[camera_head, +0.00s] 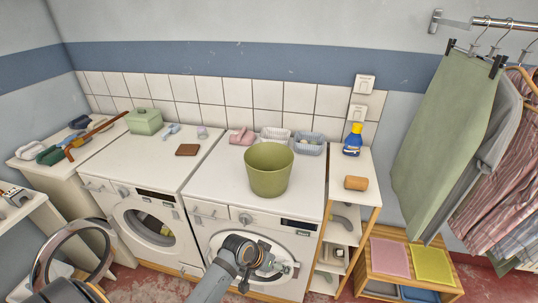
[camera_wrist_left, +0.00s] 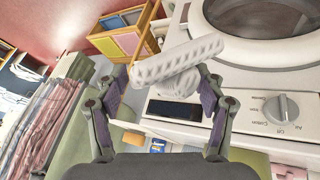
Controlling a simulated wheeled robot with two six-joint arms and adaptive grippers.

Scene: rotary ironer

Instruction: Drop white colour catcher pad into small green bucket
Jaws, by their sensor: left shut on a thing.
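The white ribbed pad (camera_wrist_left: 178,62) is gripped between the two fingers of my left gripper (camera_wrist_left: 168,78) in the left wrist view. It is bent, with a second fold or lobe under the long upper part. In the head view my left gripper (camera_head: 275,263) is in front of the right-hand white machine, below its top edge. The green bucket (camera_head: 270,172) stands upright on that machine's top, above and behind the gripper. The bucket's inside shows only in part. My right gripper is not in view.
Small baskets (camera_head: 310,144) and a pink item (camera_head: 242,137) sit behind the bucket. Clothes (camera_head: 450,130) hang at the right.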

